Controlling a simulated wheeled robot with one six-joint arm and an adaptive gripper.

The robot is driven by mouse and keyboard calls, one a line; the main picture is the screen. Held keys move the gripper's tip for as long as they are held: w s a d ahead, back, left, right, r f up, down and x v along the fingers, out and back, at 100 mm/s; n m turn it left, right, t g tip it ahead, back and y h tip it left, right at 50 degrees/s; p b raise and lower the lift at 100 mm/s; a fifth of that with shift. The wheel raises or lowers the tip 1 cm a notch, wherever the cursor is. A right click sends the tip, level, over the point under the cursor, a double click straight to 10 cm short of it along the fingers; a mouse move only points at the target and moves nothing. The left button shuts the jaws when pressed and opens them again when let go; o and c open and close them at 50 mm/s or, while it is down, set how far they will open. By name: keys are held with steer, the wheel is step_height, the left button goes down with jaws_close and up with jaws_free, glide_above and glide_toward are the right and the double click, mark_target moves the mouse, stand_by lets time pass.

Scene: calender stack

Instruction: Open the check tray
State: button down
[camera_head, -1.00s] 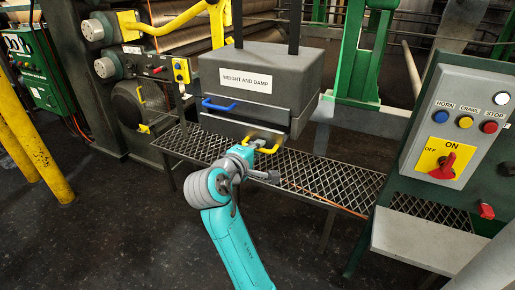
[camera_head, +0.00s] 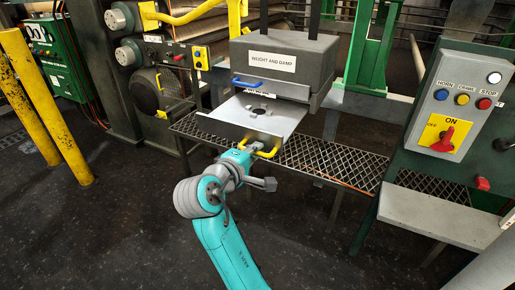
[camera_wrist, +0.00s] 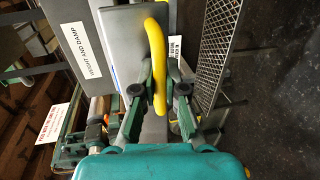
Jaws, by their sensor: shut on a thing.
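The check tray (camera_head: 240,112) is a flat grey drawer pulled well out below the grey box labelled "WEIGHT AND DAMP" (camera_head: 312,62). A round dark opening shows in its top plate. A yellow handle (camera_head: 268,152) is on the tray's front edge. My gripper (camera_head: 252,146) is at the handle. In the wrist view my gripper (camera_wrist: 160,84) is shut on the yellow handle (camera_wrist: 155,40), one finger on each side of it. The fingertips are small in the head view.
A mesh walkway (camera_head: 320,160) runs below the tray. A grey control panel (camera_head: 462,95) with buttons and a red switch stands at the right, above a grey shelf (camera_head: 425,208). Yellow posts (camera_head: 50,110) stand at the left. The dark floor in front is open.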

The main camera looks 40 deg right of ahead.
steer(key=shift+r, duration=0.2)
steer(key=c, duration=1.2)
jaws_free()
steer(key=shift+f, duration=0.1)
steer(key=shift+a, duration=0.1)
steer(key=v, duration=1.2)
steer(key=shift+w+f, duration=0.1)
